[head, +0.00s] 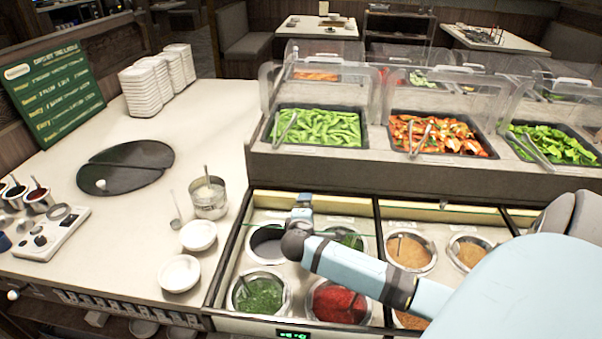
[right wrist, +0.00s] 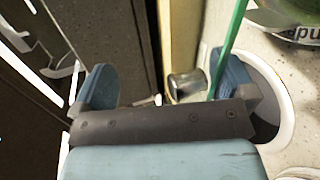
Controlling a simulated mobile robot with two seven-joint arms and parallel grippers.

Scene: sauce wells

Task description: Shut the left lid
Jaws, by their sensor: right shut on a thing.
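The left lid shows as a clear pane with a thin green edge (right wrist: 231,45), which runs up past one finger in the right wrist view. In the head view it is hard to make out over the left sauce section, whose dark frame (head: 226,262) surrounds several wells. My right gripper (head: 301,208) is at the back of this section, beside the pale rear strip (head: 340,205). Its fingers also show in the right wrist view (right wrist: 165,78), apart, with a small metal knob (right wrist: 185,86) between them. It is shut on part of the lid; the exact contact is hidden. My left gripper is out of view.
The wells hold green sauce (head: 260,295) and red sauce (head: 338,303); my right forearm crosses above them. White bowls (head: 180,273) and a steel pot (head: 211,200) stand left. The salad bar with clear guards (head: 330,82) rises behind.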

